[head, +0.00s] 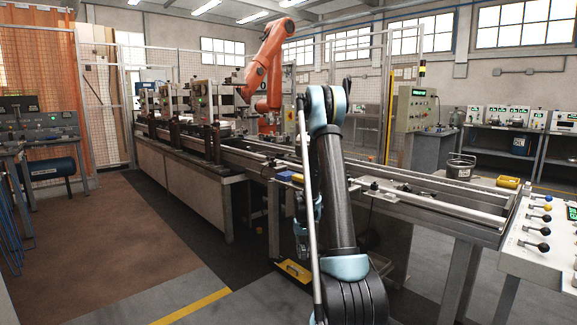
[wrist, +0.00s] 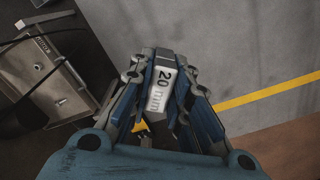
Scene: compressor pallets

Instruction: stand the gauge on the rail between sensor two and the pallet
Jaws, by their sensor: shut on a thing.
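In the wrist view my gripper (wrist: 163,68) is shut on the gauge (wrist: 160,88), a small block with a white face marked "20 mm". The gauge sits between the blue-and-grey fingers, with the floor beyond it. In the head view my arm stands in front of the conveyor line and hides part of it; the gauge cannot be made out there. The rail (head: 440,204) runs along the conveyor from the right front to the far left. A small fitting (head: 375,187) sits on it right of my arm; I cannot tell which sensor it is. I cannot single out the pallet.
A control panel with black knobs (head: 540,230) stands at the right front. An orange robot arm (head: 268,65) stands behind the line. The floor at the left front is clear.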

